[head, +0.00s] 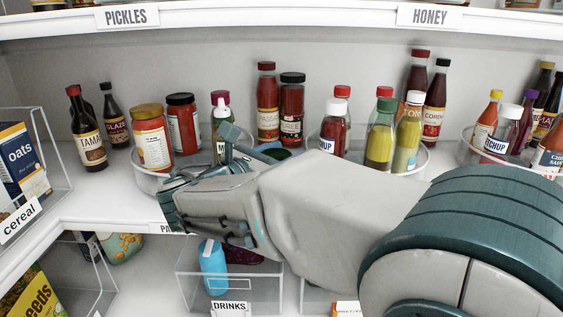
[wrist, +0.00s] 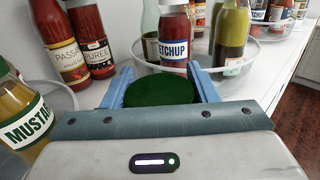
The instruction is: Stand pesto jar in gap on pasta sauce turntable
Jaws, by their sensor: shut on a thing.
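My gripper (wrist: 160,72) is shut on a jar with a dark green lid (wrist: 162,89), seen from above between the two blue fingers. I take it for the pesto jar; its body and label are hidden. In the head view, a little dark green (head: 279,154) shows by the fingers, over the shelf between the left and middle turntables. The left clear turntable (head: 146,182) holds two red-sauce jars (head: 151,140) and a mustard bottle (head: 219,108). I take it for the pasta sauce turntable; its front right part is hidden by my arm.
Passata (head: 267,100) and puree (head: 291,105) bottles stand behind the gripper. The middle turntable (head: 427,158) holds ketchup (head: 334,132) and several bottles, close right of the jar. The upper shelf (head: 270,18) runs above.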

